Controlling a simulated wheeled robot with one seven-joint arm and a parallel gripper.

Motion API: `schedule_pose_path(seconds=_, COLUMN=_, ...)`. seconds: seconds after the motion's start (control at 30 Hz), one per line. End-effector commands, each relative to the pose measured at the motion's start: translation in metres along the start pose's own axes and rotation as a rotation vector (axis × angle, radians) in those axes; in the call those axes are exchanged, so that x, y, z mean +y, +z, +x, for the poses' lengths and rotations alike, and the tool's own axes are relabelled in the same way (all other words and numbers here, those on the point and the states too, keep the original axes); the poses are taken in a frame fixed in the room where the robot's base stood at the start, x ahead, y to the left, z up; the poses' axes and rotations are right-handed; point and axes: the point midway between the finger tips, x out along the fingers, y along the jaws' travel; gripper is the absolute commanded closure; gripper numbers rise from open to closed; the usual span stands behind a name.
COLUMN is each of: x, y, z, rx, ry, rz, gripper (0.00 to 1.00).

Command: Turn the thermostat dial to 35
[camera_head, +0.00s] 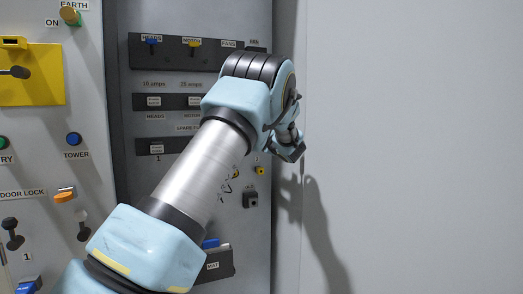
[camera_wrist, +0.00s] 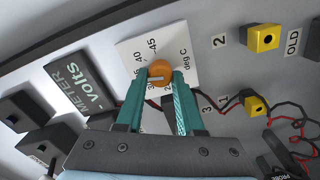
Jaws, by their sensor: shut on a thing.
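The thermostat dial is an orange round knob (camera_wrist: 160,72) on a white square plate (camera_wrist: 138,47) in the wrist view. The plate is marked with 40, 45 and "deg C"; another number beside the knob is partly hidden. My gripper (camera_wrist: 161,82) is shut on the knob, with one teal finger on each side of it. A pale pointer bar shows on the knob between the fingers. In the head view my arm hides the dial, and the gripper end (camera_head: 290,148) is by the right edge of the panel.
In the wrist view a volts meter (camera_wrist: 82,85) is left of the plate. Yellow sockets (camera_wrist: 262,39) and red and black leads (camera_wrist: 290,122) are at the right. In the head view a plain wall (camera_head: 420,150) stands right of the panel.

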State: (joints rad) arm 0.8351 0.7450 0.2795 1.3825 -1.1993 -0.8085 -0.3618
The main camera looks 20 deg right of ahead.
Motion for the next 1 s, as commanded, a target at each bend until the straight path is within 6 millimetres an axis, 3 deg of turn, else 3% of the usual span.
schedule_pose_path(seconds=0.4, x=-0.0011, y=0.0012, z=-0.0003, rx=-0.002, ry=0.001, rz=-0.187, gripper=1.0)
schedule_pose_path(seconds=0.97, x=0.0002, y=0.0011, z=-0.0005, rx=-0.003, ry=0.0, rz=-0.212, gripper=1.0)
schedule_pose_path(seconds=1.0, x=0.0002, y=0.0011, z=-0.0005, rx=-0.003, ry=0.0, rz=-0.211, gripper=0.59)
